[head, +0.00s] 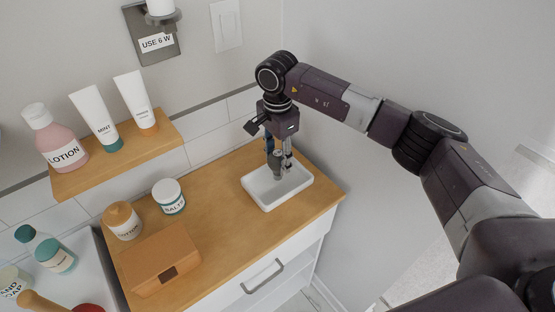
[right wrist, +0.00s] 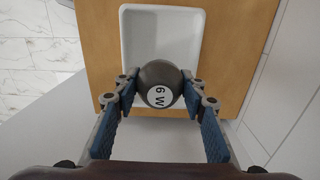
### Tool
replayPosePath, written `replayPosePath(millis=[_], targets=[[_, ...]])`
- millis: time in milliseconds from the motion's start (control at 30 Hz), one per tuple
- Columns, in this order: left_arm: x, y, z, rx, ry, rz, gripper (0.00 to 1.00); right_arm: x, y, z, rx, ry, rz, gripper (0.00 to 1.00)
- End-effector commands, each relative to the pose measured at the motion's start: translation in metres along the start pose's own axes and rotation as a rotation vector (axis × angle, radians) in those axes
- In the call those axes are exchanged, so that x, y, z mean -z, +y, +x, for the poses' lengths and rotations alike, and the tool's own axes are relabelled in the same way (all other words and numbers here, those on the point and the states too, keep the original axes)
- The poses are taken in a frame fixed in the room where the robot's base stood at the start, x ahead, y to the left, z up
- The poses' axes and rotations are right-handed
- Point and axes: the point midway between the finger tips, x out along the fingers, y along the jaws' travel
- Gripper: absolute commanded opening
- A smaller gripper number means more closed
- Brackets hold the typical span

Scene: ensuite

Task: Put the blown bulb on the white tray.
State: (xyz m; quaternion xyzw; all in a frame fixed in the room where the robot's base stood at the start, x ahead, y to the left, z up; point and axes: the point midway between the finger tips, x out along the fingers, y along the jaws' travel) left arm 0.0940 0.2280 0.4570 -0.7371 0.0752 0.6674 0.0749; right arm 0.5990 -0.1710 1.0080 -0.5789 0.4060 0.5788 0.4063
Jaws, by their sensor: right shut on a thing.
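The white tray (head: 302,184) lies on the wooden counter at its right end, and it also shows in the right wrist view (right wrist: 160,22). My right gripper (head: 278,168) points down over the tray. In the right wrist view my right gripper (right wrist: 160,90) is shut on a dark round bulb (right wrist: 156,74) with a white "6 W" label. The bulb shows over the tray's near part; I cannot tell whether it touches the tray. In the head view the gripper mostly hides the bulb. No other object shows in the tray. My left gripper is not in view.
The wooden counter (head: 222,205) also holds a salts jar (head: 168,196), a cotton jar (head: 122,221) and a brown box (head: 160,262). A shelf (head: 120,157) with a lotion bottle and tubes is on the wall. A lamp socket (head: 160,8) is above a "USE 6 W" label.

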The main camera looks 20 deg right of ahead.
Motion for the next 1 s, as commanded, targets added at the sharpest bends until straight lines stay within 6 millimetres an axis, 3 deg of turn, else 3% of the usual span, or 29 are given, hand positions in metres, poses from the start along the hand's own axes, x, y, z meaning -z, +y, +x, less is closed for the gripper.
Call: replayPosePath(millis=[133,467,500,633,1000], targets=[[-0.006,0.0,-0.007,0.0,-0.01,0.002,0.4,-0.001,0.0,0.015,0.0,-0.001,-0.001,0.09],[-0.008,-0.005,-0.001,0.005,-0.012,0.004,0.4,0.0,0.0,0.02,0.001,0.0,-0.002,0.09],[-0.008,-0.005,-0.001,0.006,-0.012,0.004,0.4,0.0,0.0,0.02,0.0,0.0,-0.002,0.4],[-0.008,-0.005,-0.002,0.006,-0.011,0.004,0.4,0.0,0.0,0.019,0.0,0.0,-0.002,0.54],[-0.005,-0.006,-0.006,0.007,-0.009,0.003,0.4,0.0,0.0,0.015,0.001,0.0,-0.001,0.56]])
